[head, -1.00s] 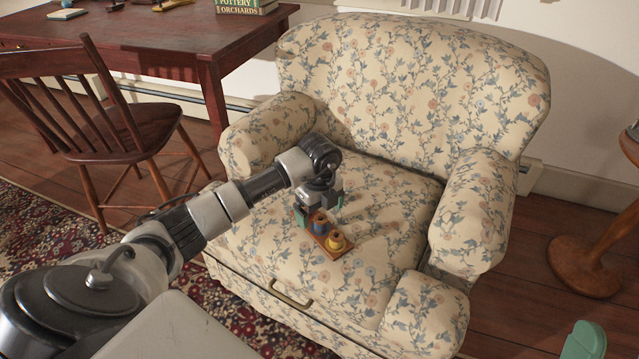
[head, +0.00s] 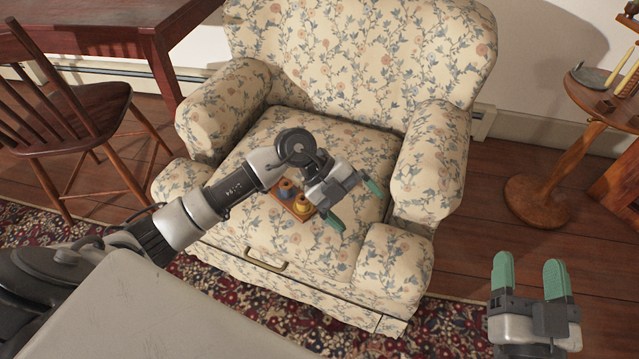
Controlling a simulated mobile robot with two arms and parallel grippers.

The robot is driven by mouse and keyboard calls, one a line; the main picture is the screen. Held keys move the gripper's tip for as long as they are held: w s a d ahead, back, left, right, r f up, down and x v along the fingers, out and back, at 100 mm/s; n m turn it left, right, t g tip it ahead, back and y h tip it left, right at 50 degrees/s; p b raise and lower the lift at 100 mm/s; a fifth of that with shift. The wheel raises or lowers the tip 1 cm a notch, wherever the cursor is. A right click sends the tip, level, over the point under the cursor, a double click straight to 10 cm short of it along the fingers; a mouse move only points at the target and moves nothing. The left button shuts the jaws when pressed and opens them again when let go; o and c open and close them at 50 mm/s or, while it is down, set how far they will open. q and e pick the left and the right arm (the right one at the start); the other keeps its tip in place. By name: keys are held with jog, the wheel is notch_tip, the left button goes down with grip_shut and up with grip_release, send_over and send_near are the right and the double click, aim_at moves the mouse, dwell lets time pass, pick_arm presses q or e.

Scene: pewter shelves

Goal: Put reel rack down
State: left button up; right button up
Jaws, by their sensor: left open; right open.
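The reel rack (head: 303,213), a small wooden rack with a blue reel and a yellow reel, sits on the seat of the floral armchair (head: 262,222).
A wooden chair (head: 75,130) and a dark red table (head: 120,35) stand at the left. A round wooden pedestal table (head: 580,145) stands at the right. The armchair's arms rise either side of the seat. A patterned rug (head: 250,310) lies in front.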

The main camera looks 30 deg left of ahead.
pick_arm(q)
jog(key=s+d+r+t+h, duration=0.3)
jog(key=s+d+r+h, duration=0.3)
jog(key=d+r+h, duration=0.3)
jog(key=a+r+n+t+y, duration=0.3)
jog(key=a+n+t, duration=0.1)
jog(key=n+t, duration=0.5)
jog(key=a+r+n+t+y, duration=0.3)
jog(key=r+n+t, duration=0.1)
jog(key=n+t, duration=0.5)
jog(key=s+a+f+n+g+y, duration=0.1)
jog(key=s+a+f+n+y, duration=0.1)
jog(key=a+f+n+y, duration=0.2)
jog(key=n+y, duration=0.3)
jog(key=y, duration=0.1)
jog(key=shift+s+f, duration=0.15)
jog(key=shift+s, duration=0.15)
